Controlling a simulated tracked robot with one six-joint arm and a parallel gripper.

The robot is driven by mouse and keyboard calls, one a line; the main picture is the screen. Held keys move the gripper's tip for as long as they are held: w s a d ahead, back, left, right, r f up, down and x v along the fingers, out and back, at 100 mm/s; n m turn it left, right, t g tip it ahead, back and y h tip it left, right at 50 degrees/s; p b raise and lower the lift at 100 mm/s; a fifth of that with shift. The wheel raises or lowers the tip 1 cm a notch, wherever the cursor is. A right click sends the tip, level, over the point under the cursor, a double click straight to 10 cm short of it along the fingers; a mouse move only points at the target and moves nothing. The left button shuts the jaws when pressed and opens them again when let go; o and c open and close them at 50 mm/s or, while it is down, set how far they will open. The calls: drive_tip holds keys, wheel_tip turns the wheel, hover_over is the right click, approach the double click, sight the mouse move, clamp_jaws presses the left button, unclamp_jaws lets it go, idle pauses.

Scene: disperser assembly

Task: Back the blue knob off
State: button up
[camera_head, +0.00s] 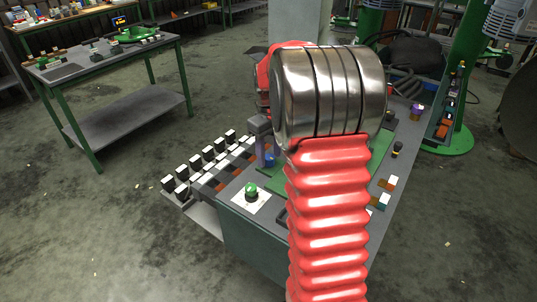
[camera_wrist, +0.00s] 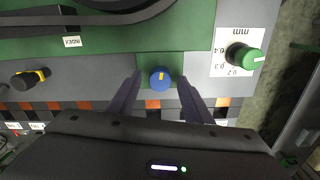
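The blue knob (camera_wrist: 160,76) is round with an orange mark on its face. It sits on a green patch of the panel, in the middle of the wrist view. My gripper (camera_wrist: 160,86) is open, with one grey finger on each side of the knob and a visible gap on both sides. I cannot tell how deep the fingertips reach along the knob. In the head view the blue knob (camera_head: 269,158) shows small beside my gripper (camera_head: 265,150), and my arm hides much of the bench behind it.
A green knob (camera_wrist: 246,57) stands on a white scale plate marked in mm, right of the blue knob. A black knob with a yellow mark (camera_wrist: 30,78) is at the left. An INDEX label (camera_wrist: 72,41) and dark curved part lie above. Rows of black and white blocks (camera_head: 208,160) line the bench's left.

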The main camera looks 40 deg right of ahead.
sight(269, 157)
drive_tip(key=shift+r, duration=0.15)
drive_tip(key=shift+w+r, duration=0.1)
drive_tip(key=shift+r, duration=0.55)
wheel_tip(269, 157, up, 12)
idle(0.6)
